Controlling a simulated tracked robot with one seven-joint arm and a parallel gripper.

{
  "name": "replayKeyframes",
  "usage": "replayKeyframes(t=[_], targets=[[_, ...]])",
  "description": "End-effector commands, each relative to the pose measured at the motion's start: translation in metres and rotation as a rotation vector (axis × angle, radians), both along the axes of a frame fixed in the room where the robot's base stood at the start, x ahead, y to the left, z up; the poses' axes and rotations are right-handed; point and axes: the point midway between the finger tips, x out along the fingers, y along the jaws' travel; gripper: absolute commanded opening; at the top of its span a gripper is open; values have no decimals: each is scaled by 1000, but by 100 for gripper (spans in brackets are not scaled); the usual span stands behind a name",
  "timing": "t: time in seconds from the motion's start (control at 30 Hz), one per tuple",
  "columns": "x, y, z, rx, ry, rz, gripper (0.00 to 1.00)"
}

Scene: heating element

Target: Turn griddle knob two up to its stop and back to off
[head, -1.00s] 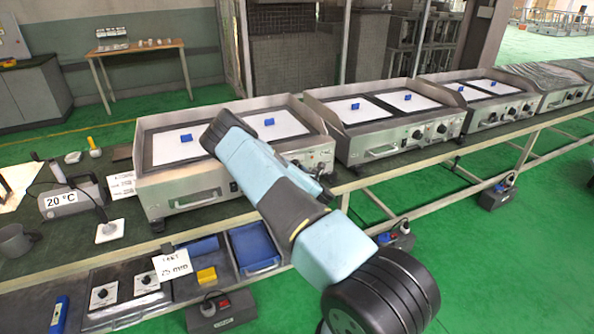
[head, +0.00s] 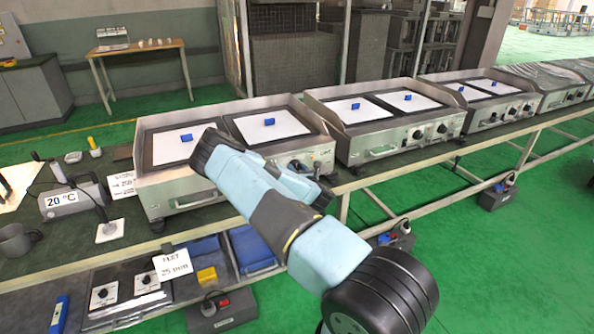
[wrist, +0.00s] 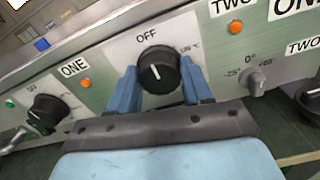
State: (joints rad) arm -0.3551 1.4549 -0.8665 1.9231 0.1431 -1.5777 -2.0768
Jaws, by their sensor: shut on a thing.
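In the wrist view a black round knob (wrist: 158,70) sits between the two blue fingers of my gripper (wrist: 160,88), one on each side. My gripper is shut on it. The label TWO (wrist: 228,6) is up and right of this knob. The word OFF (wrist: 146,34) is above it, and its white mark points up, roughly at OFF. Another black knob (wrist: 45,112), with the label ONE (wrist: 73,68) to its right, is on the left.
A small grey dial (wrist: 257,80) is right of the held knob, and a dark knob (wrist: 308,97) is at the right edge. Blue blocks (head: 269,122) lie on the white griddle plates. Another griddle (head: 385,118) stands to the right on the bench.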

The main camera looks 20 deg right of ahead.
Motion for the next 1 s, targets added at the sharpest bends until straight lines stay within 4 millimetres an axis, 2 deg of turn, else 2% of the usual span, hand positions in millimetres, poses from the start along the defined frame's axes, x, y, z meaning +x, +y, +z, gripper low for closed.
replayKeyframes(t=[0.03,0.3,0.63,0.77,1.0], targets=[[-1,1,-3,2,6,1,51],[0,0,-1,1,2,0,75],[-6,0,-1,1,2,-2,75],[-22,-1,-1,0,3,-1,75],[-70,-1,-2,0,5,-3,75]])
